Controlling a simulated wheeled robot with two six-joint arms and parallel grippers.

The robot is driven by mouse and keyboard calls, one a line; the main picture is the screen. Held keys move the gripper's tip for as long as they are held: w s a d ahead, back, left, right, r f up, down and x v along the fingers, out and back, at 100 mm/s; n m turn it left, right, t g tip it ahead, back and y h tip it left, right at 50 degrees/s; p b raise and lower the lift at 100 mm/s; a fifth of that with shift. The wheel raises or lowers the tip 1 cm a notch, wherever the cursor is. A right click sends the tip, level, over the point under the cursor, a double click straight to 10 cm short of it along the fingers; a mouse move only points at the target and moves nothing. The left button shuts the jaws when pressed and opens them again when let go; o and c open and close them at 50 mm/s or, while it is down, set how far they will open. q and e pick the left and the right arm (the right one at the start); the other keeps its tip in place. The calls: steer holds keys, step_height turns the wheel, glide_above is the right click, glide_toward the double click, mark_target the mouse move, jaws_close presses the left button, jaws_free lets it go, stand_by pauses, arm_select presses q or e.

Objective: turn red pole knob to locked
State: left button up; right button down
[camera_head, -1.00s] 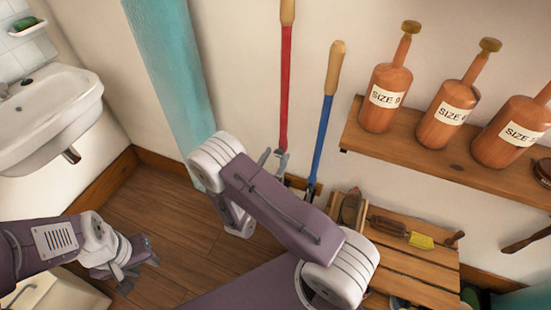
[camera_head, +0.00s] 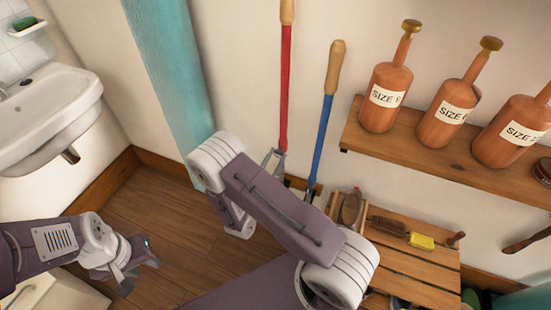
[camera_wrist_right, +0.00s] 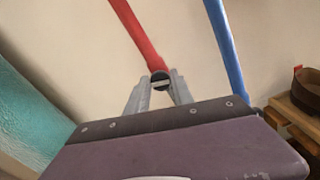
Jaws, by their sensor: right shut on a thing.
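The red pole (camera_head: 285,85) with a wooden top stands against the wall; its lower end also shows in the right wrist view (camera_wrist_right: 134,35). Its dark round knob (camera_wrist_right: 160,77) with a pale bar across its face is at the pole's lower end. My right gripper (camera_head: 274,154) is there, its two grey fingers (camera_wrist_right: 158,88) shut on the knob, one on each side. The finger tips partly hide the knob, and I cannot read any lock marking. My left gripper (camera_head: 140,272) is open and empty, low over the wooden floor.
A blue pole (camera_head: 322,140) stands just right of the red one. A teal post (camera_head: 170,65) is to the left. A slatted bench (camera_head: 400,262) with brushes and a shelf (camera_head: 430,155) with bottles are at the right. A sink (camera_head: 45,115) is far left.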

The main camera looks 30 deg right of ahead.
steer(key=m+b, duration=0.1)
steer(key=m, duration=0.2)
steer(key=shift+f+m, duration=0.15)
steer(key=shift+m, duration=0.25)
steer(key=m+b, duration=0.1)
steer(key=m, duration=0.2)
steer(key=shift+m, duration=0.3)
steer(key=m+b, duration=0.3)
steer(key=m, duration=0.1)
steer(key=shift+f, duration=0.15)
steer(key=shift+s+m+b, duration=0.1)
steer(key=shift+m+b, duration=1.2)
steer(key=shift+m, duration=0.4)
steer(key=c, duration=1.1)
jaws_free()
